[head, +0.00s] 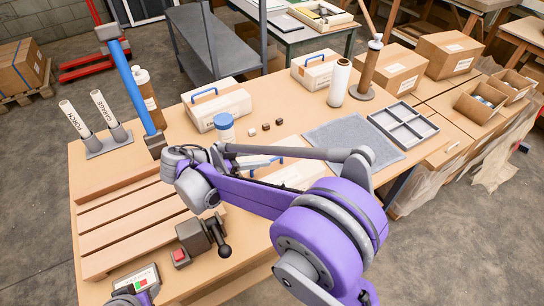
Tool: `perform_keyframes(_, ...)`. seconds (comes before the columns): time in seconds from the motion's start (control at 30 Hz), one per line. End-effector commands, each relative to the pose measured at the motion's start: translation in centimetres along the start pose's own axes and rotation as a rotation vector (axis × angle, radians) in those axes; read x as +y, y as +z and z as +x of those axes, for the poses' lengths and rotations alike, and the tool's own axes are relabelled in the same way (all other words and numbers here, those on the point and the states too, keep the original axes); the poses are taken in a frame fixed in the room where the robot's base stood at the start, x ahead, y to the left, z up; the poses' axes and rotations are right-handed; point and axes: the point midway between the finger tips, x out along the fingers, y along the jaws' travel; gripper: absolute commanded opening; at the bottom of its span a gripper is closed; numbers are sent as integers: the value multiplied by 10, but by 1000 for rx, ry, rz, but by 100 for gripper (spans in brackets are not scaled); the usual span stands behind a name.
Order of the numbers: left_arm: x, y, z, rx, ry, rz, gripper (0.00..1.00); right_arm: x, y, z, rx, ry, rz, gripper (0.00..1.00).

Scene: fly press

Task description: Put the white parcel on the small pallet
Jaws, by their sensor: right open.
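A whitish box (298,177) lies on the workbench, mostly hidden behind my right arm; I cannot tell if it is the parcel or another white case. A low slatted wooden platform (125,215), which looks like the small pallet, lies at the left of the bench with nothing on its visible slats. My right gripper (184,158) is open, above the bench near the pallet's far right corner, apart from the whitish box. Its fingertips are hard to make out. My left gripper is not clearly in view; only a bit of purple shows at the bottom left.
Two white cases with blue handles (217,108) (314,72), a blue-lidded jar (225,127) and small cubes (265,127) stand farther back. A blue bar (137,90) rises behind the pallet. A grey mat (350,140) and divided tray (403,125) lie right.

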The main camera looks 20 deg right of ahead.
Motion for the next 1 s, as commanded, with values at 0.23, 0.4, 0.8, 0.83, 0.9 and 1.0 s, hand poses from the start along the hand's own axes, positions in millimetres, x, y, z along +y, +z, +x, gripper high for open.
perform_keyframes(0.23,0,2,2,-2,0,0,50,0,0,-36,-1,0,-1,44)
perform_keyframes(0.4,0,2,2,-2,0,0,50,9,-3,-32,-48,-5,-74,44)
perform_keyframes(0.8,0,2,2,-2,0,0,50,113,18,22,-518,-355,-753,44)
perform_keyframes(0.83,0,2,2,-2,0,0,50,122,22,22,-543,-402,-791,44)
perform_keyframes(0.9,0,2,2,-2,0,0,50,141,32,23,-587,-522,-870,44)
perform_keyframes(1.0,0,2,2,-2,0,0,50,167,48,20,-614,-712,-960,44)
